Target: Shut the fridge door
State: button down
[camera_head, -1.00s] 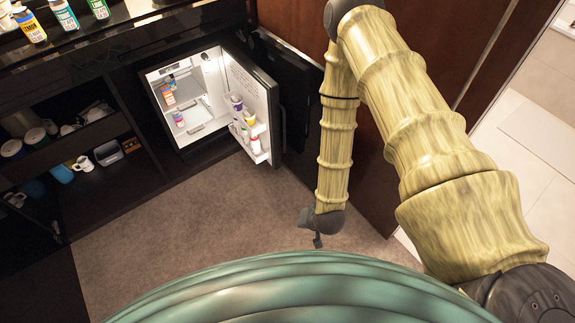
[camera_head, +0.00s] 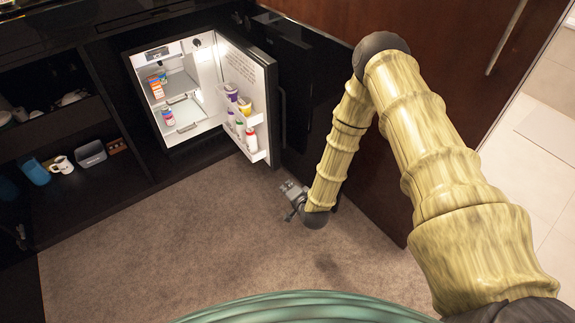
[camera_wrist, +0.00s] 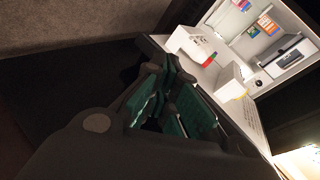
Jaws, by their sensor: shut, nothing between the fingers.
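The small fridge (camera_head: 190,128) stands open in the dark cabinet, its white inside lit. Its door (camera_head: 249,92) is swung out to the right, with bottles and tubs on the shelves of its inner face. My gripper (camera_head: 292,192) is low over the carpet, in front of and a little right of the door's lower end, and looks apart from it. The door's white inner side (camera_wrist: 232,90) and the lit fridge interior (camera_wrist: 270,45) show beyond the fingers there.
An open shelf unit to the left holds a white mug (camera_head: 62,164), a blue cup (camera_head: 36,172) and a grey container (camera_head: 90,153). A dark wood panel (camera_head: 440,50) stands to the right. The carpet (camera_head: 180,240) in front of the fridge is clear.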

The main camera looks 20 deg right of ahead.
jog(key=w+d+f+m+t+h+b, duration=0.1)
jog(key=w+d+f+m+t+b, duration=0.45)
jog(key=w+f+b, duration=0.6)
jog(key=w+d+r+b, duration=0.1)
jog(key=w+r+b, duration=0.2)
jog(key=w+b, duration=0.6)
jog(key=shift+w+h+b, duration=0.3)
jog(key=shift+w+h, duration=0.1)
jog(key=shift+w, duration=1.15)
jog(key=shift+m, duration=0.25)
jog(key=shift+s, duration=0.1)
